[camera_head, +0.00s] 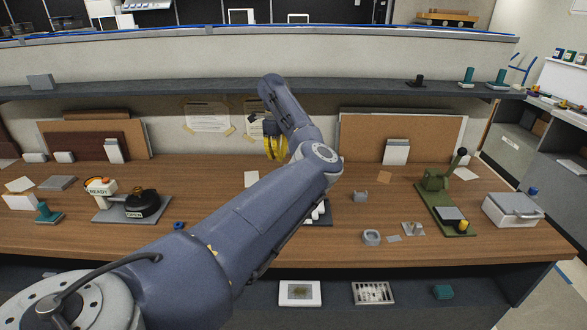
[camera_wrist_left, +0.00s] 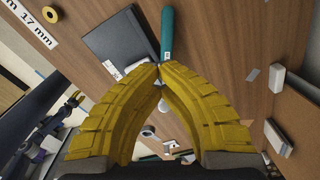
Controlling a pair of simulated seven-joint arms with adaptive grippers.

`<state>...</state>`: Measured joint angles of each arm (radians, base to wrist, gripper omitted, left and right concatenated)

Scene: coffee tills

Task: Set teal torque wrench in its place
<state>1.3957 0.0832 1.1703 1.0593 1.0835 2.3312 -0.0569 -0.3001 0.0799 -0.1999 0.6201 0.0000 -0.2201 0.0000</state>
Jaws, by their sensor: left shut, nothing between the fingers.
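In the left wrist view a teal cylindrical handle (camera_wrist_left: 167,35), which looks like the torque wrench, lies at the upper middle beside a dark flat plate (camera_wrist_left: 125,45). In the head view the left gripper (camera_head: 275,146) hangs above the rear of the wooden bench, and my arm hides the bench middle, so I cannot pick out the wrench there.
The wooden bench (camera_head: 345,235) holds a green press (camera_head: 435,182) and a grey box (camera_head: 513,210) at right, and a black round fixture (camera_head: 142,204) at left. A grey ring (camera_head: 371,237) stands near the front. A raised shelf (camera_head: 330,92) crosses behind.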

